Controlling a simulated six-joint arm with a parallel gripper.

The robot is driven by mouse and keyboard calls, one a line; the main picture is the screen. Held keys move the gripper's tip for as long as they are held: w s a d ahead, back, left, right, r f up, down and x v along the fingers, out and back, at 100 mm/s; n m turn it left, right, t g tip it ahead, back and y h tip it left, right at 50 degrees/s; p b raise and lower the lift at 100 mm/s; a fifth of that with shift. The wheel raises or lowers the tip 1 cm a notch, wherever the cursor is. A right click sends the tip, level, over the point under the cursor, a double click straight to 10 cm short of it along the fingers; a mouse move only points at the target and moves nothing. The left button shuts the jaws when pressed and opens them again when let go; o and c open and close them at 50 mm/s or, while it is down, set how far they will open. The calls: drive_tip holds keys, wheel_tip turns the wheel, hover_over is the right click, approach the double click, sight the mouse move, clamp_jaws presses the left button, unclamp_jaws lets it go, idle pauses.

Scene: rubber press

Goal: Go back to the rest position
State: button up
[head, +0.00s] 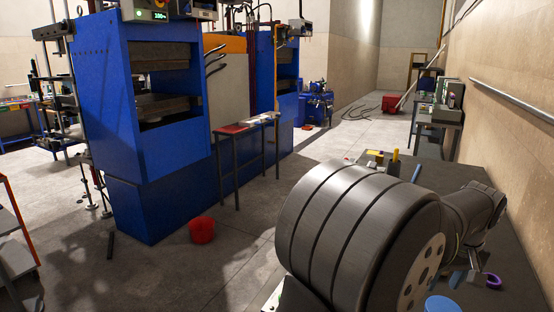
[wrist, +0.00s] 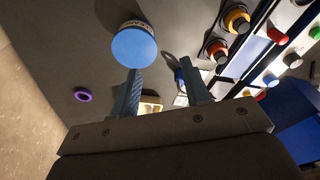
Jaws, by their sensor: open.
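My gripper (wrist: 162,82) shows in the wrist view with its two blue-grey fingers spread apart. Nothing is held between them. A container with a round blue top (wrist: 134,47) stands just beyond the left fingertip; whether they touch I cannot tell. Its blue top also shows at the bottom edge of the head view (head: 443,305). A purple ring (wrist: 83,95) lies on the dark table left of the fingers, and it shows at the lower right of the head view (head: 492,281). My thick dark arm hides much of the table in the head view.
A rack with coloured knob-like tops (wrist: 237,22) lies right of the fingers in the wrist view. A pale wall (head: 510,130) runs along the right. A large blue press (head: 100,110), a small bench (head: 243,128) and a red bucket (head: 202,230) stand to the left.

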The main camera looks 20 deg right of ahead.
drive_tip(key=s+a+f+n, duration=0.1)
drive_tip(key=s+a, duration=0.3)
drive_tip(key=a, duration=0.5)
drive_tip(key=shift+f+n, duration=0.25)
drive_tip(key=shift+n, duration=0.15)
drive_tip(key=shift+s, duration=0.1)
